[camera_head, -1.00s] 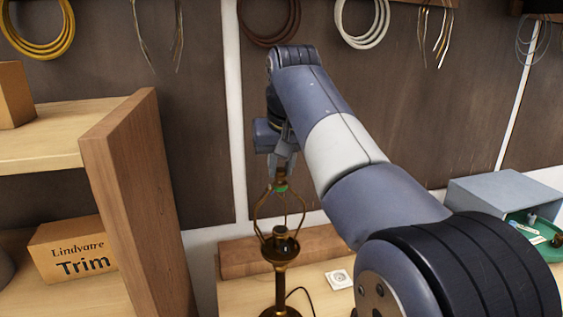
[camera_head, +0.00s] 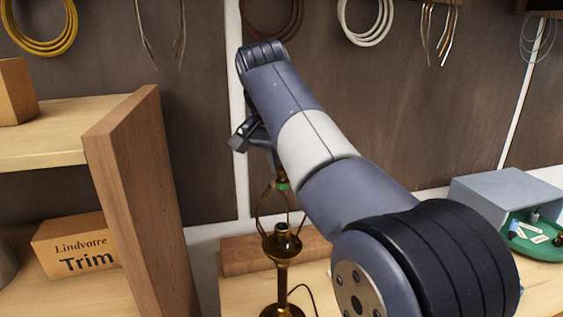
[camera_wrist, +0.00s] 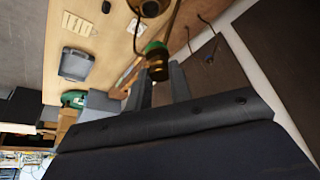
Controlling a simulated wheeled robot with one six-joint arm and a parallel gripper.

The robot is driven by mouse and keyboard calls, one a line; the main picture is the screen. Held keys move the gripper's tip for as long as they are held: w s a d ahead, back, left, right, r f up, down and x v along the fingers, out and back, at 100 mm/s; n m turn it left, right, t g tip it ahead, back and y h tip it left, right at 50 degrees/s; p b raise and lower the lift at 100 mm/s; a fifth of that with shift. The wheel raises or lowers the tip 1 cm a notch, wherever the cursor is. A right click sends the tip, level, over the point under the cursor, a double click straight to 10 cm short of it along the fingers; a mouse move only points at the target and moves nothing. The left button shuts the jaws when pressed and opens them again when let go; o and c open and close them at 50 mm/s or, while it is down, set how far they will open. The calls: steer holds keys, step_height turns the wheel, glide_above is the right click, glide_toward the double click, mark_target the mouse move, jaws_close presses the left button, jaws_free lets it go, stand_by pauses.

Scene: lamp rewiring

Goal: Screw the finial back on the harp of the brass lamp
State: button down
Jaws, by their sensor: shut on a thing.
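The brass lamp (camera_head: 282,248) stands upright on the workbench. Its harp (camera_head: 262,206) has a green band at the top. In the wrist view the green harp top (camera_wrist: 155,47) is directly against the brass finial (camera_wrist: 157,68). My gripper (camera_wrist: 158,88) is shut on the finial, with one grey finger on each side. The finial looks in line with the harp top; whether its thread is engaged cannot be seen. The lamp's socket (camera_wrist: 148,5) shows at the wrist view's top edge.
A wooden shelf with an upright panel (camera_head: 140,200) stands left of the lamp, holding a Trim box (camera_head: 75,245). A wooden block (camera_head: 245,255) lies behind the lamp. A green tray (camera_head: 540,240) and grey box (camera_head: 505,190) are at right. Wire coils hang behind.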

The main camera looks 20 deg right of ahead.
steer(key=m+g+h, duration=0.1)
steer(key=m, duration=0.3)
steer(key=shift+w+a, duration=0.15)
steer(key=m+g, duration=0.1)
steer(key=m, duration=0.2)
steer(key=shift+m+h, duration=0.3)
steer(key=shift+h, duration=0.1)
steer(key=c, duration=1.2)
jaws_free()
